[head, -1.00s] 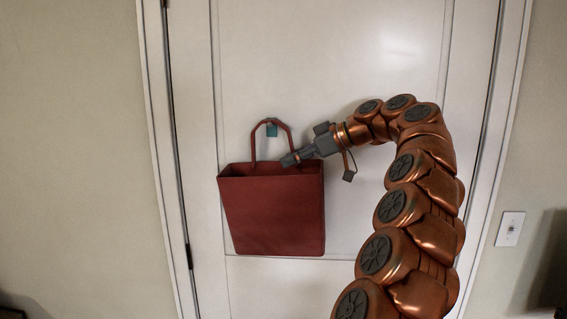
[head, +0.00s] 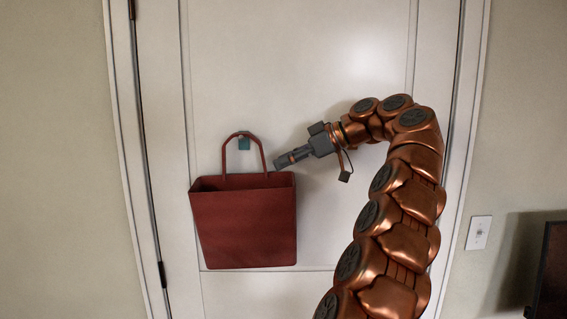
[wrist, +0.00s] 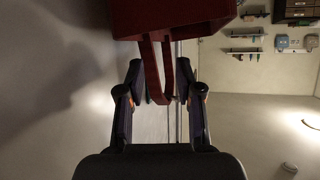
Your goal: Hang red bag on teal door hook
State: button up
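The red bag (head: 243,222) hangs upright against the door, its handle (head: 228,150) looped over the teal door hook (head: 244,144). My gripper (head: 279,162) is just right of the handle, above the bag's right rim, and looks apart from it in the head view. In the wrist view the bag (wrist: 172,18) is at the top, with its handle straps (wrist: 152,75) hanging down in the picture, beyond and between the spread fingers. My gripper (wrist: 160,66) is open and appears empty. The hook cannot be made out clearly in the wrist view.
The pale door (head: 340,60) is flat and clear around the bag. A light switch (head: 478,232) is on the wall to the right, with a dark piece of furniture (head: 552,275) at the right edge. The wrist view shows wall shelves (wrist: 246,42) at the upper right.

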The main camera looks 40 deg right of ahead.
jog(key=shift+s+d+r, duration=0.25)
jog(key=shift+s+d, duration=0.15)
jog(key=shift+s, duration=0.1)
jog(key=shift+s+d, duration=0.1)
jog(key=shift+s, duration=0.05)
dwell(0.3)
